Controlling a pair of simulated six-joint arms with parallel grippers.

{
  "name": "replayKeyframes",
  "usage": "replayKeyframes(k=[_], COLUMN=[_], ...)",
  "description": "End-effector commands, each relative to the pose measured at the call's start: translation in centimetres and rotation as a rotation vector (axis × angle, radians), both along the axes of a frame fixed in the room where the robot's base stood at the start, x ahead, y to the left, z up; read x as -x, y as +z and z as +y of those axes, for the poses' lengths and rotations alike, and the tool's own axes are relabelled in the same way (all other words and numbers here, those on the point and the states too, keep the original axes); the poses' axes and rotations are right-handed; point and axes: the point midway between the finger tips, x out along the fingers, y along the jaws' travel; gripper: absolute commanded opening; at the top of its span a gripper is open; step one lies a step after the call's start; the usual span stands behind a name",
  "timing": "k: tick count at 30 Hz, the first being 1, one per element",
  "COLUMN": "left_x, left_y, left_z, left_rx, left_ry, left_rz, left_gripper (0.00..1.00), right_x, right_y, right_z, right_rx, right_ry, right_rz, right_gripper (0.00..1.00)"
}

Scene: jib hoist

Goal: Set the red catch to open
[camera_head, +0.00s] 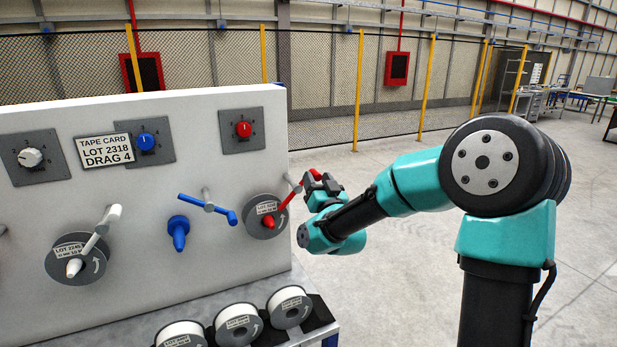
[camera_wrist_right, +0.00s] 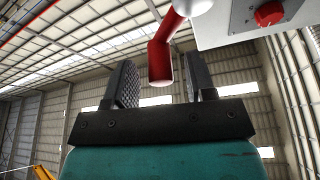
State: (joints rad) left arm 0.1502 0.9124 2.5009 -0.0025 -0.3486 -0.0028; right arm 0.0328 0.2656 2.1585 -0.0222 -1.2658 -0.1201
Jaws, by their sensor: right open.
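The red catch (camera_head: 288,198) is a short bent bar on a pale pivot at the right edge of the white panel, just above the right reel (camera_head: 256,230). In the head view it slants, its upper end towards my right gripper (camera_head: 322,182). In the right wrist view the red catch (camera_wrist_right: 160,62) hangs down from its pale pivot, its tip between the two fingers of my right gripper (camera_wrist_right: 164,88). The gripper is open, with a gap visible on either side of the catch. My left gripper is not in view.
A blue catch (camera_head: 215,209) and a white catch (camera_head: 103,220) sit further left on the panel (camera_head: 150,285). Red (camera_head: 243,129), blue (camera_head: 146,140) and white (camera_head: 30,157) knobs are above. Several tape rolls (camera_head: 238,322) stand below.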

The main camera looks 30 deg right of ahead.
Motion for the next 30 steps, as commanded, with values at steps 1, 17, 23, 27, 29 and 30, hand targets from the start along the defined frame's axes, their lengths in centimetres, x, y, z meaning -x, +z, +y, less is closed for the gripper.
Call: replayKeyframes(k=[1,17,23,27,29,30], left_x=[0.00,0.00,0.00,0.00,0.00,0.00], left_y=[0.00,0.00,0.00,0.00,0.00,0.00], left_z=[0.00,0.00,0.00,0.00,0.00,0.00], left_rx=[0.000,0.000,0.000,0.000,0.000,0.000], left_ry=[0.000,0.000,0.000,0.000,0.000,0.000], left_rz=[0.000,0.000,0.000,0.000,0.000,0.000], left_gripper=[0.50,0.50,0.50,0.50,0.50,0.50], right_x=[-0.40,-1.12,-1.11,-1.11,-1.11,-1.10], right_y=[0.21,0.58,0.58,0.58,0.57,0.56], right_z=[-0.33,-0.82,-0.82,-0.83,-0.84,-0.84], right_rx=[-0.001,0.001,0.001,0.000,0.000,0.000], right_ry=[-0.004,-0.009,-0.009,-0.010,-0.010,-0.010], right_rz=[-0.001,0.000,0.000,0.000,0.001,0.001], right_gripper=[0.50,0.42,0.23,0.09,0.04,0.00])
